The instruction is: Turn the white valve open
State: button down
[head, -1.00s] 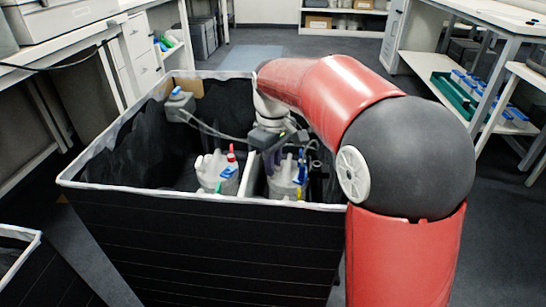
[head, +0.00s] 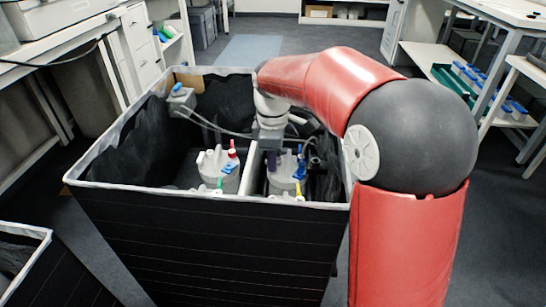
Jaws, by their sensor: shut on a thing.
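My gripper (head: 271,155) is inside the black box, pointing down at the right-hand pale vessel (head: 282,184). Its jaws are shut at the back left of that vessel's top. The white valve cannot be made out apart from the pale vessel tops, and the gripper hides the spot at its tips. The right-hand vessel carries small blue and yellow fittings. A second pale vessel (head: 212,167) stands to the left, with red, blue and green fittings.
The open black box (head: 210,235) has a white rim and a pale divider (head: 249,170) between the vessels. A grey device (head: 181,101) with cables hangs at its back left wall.

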dwell(0.3)
jog(key=c, duration=1.7)
grip_release()
notch_tip(320, 180, up, 8)
jog(key=shift+f, duration=0.1)
jog(key=shift+s, duration=0.1)
